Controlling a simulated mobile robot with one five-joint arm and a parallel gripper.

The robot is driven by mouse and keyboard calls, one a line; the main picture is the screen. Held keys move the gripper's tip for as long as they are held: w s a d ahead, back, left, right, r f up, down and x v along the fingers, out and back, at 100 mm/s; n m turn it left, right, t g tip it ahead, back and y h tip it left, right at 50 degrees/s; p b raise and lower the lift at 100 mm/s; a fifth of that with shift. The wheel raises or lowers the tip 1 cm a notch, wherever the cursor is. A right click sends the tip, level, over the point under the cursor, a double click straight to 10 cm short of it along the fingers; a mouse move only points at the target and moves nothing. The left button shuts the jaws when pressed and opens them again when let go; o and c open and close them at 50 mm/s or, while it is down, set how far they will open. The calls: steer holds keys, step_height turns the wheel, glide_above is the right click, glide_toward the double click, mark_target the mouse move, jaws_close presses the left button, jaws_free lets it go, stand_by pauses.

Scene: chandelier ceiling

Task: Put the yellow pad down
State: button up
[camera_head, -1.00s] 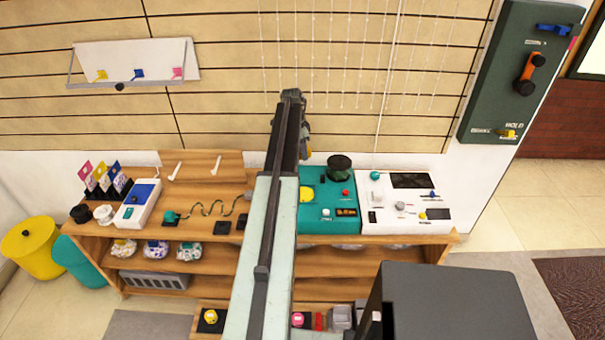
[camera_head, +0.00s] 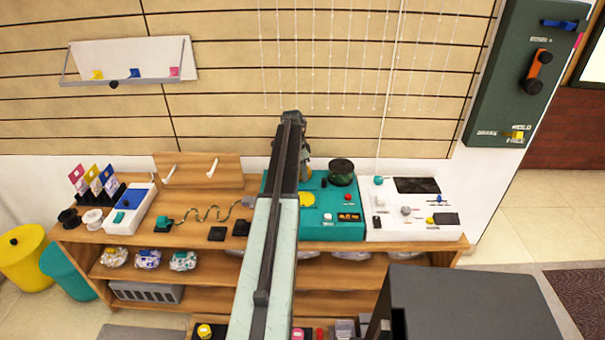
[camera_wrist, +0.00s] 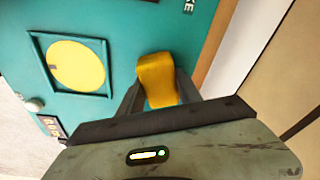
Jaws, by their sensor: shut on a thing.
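My gripper (camera_wrist: 155,95) is shut on the yellow pad (camera_wrist: 158,70), a thick, slightly curved yellow piece that stands out past the fingertips in the wrist view. Behind it in that view is the teal panel (camera_wrist: 120,25), with a flat yellow disc (camera_wrist: 78,66) inside a raised teal square frame to the left of the pad. In the head view, my arm reaches toward the teal panel (camera_head: 335,228), and its end hides part of that panel. The yellow disc (camera_head: 307,199) shows just right of my arm.
The panel sits on a wooden shelf unit (camera_head: 215,262). A dark round pot (camera_head: 341,171) stands at the panel's back, and a white control panel (camera_head: 410,210) adjoins it on the right. Black blocks (camera_head: 217,234) and a wavy cord lie left of my arm.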

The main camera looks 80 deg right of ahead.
steer(key=o, duration=1.3)
steer(key=shift+a, duration=0.1)
steer(key=shift+f, duration=0.1)
steer(key=r+p, duration=0.4)
steer(key=w+r+p, duration=0.1)
steer(key=r+p, duration=0.7)
steer(key=shift+w+a+r, duration=0.15)
steer(key=shift+w+a, duration=0.15)
steer(key=shift+a, duration=0.05)
